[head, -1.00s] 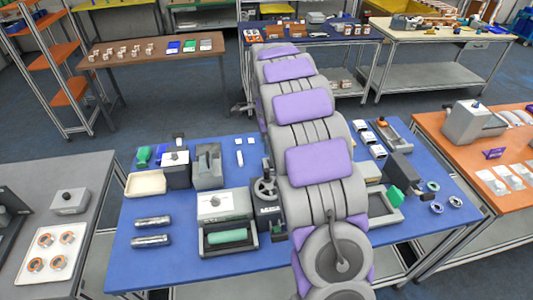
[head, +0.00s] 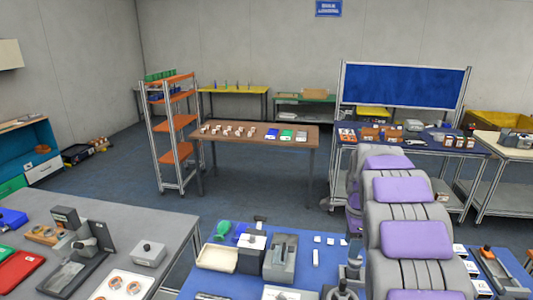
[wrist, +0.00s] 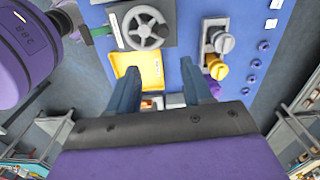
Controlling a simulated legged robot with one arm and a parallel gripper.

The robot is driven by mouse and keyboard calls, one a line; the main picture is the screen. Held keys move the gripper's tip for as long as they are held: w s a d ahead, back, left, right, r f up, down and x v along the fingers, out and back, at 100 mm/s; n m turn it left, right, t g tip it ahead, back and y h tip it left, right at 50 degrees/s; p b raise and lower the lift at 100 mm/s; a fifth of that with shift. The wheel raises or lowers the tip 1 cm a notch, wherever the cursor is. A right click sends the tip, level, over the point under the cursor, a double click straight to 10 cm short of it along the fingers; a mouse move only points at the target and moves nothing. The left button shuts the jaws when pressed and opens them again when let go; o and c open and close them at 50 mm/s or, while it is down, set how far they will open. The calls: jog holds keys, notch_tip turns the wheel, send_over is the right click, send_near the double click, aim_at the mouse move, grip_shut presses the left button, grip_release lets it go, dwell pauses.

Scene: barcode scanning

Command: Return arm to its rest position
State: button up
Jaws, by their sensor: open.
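My gripper (wrist: 160,78) shows in the wrist view with its two dark blue fingers apart. Nothing is held between them. The fingers point over the blue workbench (wrist: 267,18), with small light items in the gap beyond them. In the head view my purple and grey arm stands folded at the right, over the blue workbench (head: 211,284). My gripper is hidden in that view.
In the head view a grey bench (head: 150,215) stands left, a brown table (head: 255,146) behind. Open floor lies between.

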jog(key=s+a+n+b, duration=0.1)
jog(key=s+a+n, duration=0.3)
jog(key=s, duration=0.3)
jog(key=s+a+n+g+b, duration=0.1)
jog(key=s+a+n+b, duration=0.15)
jog(key=s, duration=0.45)
jog(key=s+a+n+b, duration=0.1)
jog(key=s+a+n, duration=0.35)
jog(key=s, duration=0.25)
jog(key=s+a+f+n+b, duration=0.1)
jog(key=s+a+f+n, duration=0.1)
jog(key=s, duration=0.7)
jog(key=s+a+f+n+b, duration=0.2)
jog(key=s+f+n, duration=0.3)
jog(key=s, duration=0.5)
jog(key=shift+a+f+n+g, duration=0.25)
jog(key=shift+a+n+g, duration=0.2)
jog(key=shift+n, duration=0.75)
